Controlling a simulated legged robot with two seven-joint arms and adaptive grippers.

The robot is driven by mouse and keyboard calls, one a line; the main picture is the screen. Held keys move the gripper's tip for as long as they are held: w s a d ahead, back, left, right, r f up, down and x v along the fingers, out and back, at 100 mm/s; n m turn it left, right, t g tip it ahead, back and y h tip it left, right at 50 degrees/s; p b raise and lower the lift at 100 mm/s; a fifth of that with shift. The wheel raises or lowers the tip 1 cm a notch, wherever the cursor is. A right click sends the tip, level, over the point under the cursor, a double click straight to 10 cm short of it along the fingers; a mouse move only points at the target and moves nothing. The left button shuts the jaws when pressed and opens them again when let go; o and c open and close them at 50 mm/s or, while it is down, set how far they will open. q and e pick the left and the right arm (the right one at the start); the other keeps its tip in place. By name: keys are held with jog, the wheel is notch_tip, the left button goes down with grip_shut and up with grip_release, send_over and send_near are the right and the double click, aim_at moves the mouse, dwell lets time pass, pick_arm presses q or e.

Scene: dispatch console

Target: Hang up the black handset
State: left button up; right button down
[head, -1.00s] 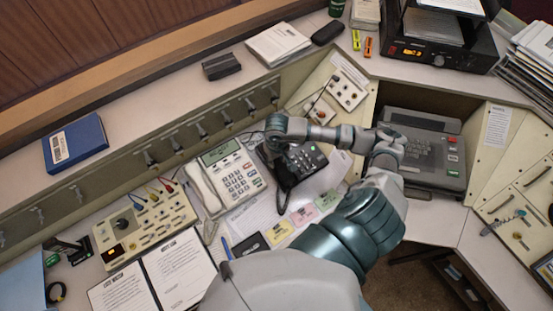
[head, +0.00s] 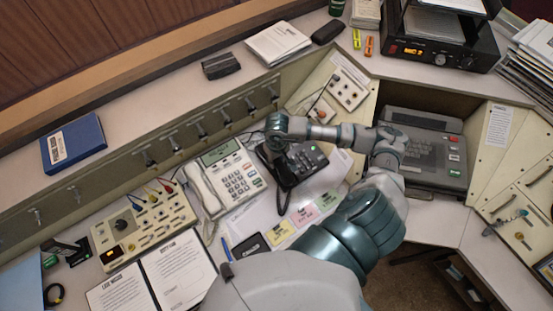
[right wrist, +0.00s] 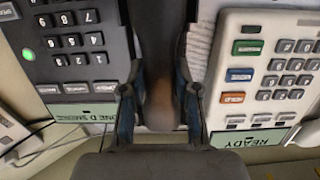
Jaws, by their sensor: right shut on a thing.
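My right gripper (head: 277,128) comes over the back of the black desk phone (head: 304,158) in the head view. In the right wrist view the gripper (right wrist: 159,100) is shut on the dark handset (right wrist: 160,45). The handset lies between the black phone's keypad (right wrist: 75,45) and a white phone (right wrist: 270,65). In the head view the gripper and arm hide much of the handset. I cannot tell whether the handset touches its cradle. My left gripper is not in view.
The white phone (head: 232,174) with its own handset stands close left of the black phone. Coloured notes (head: 304,214) and papers lie in front. A cream switch panel (head: 143,222) is farther left.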

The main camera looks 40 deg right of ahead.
jog(key=shift+f, duration=0.15)
jog(key=shift+c, duration=1.4)
grip_release()
jog(key=shift+s+r+p, duration=0.15)
jog(key=shift+r+p, duration=0.35)
jog(key=shift+r, duration=0.65)
jog(key=shift+s+r+p, duration=0.2)
jog(key=shift+r+p, duration=0.25)
jog(key=shift+r, duration=0.75)
jog(key=shift+s+r+p, duration=0.15)
jog(key=shift+r+p, duration=0.35)
jog(key=shift+r, duration=0.65)
jog(key=shift+a, duration=0.1)
jog(key=shift+s+f, duration=0.1)
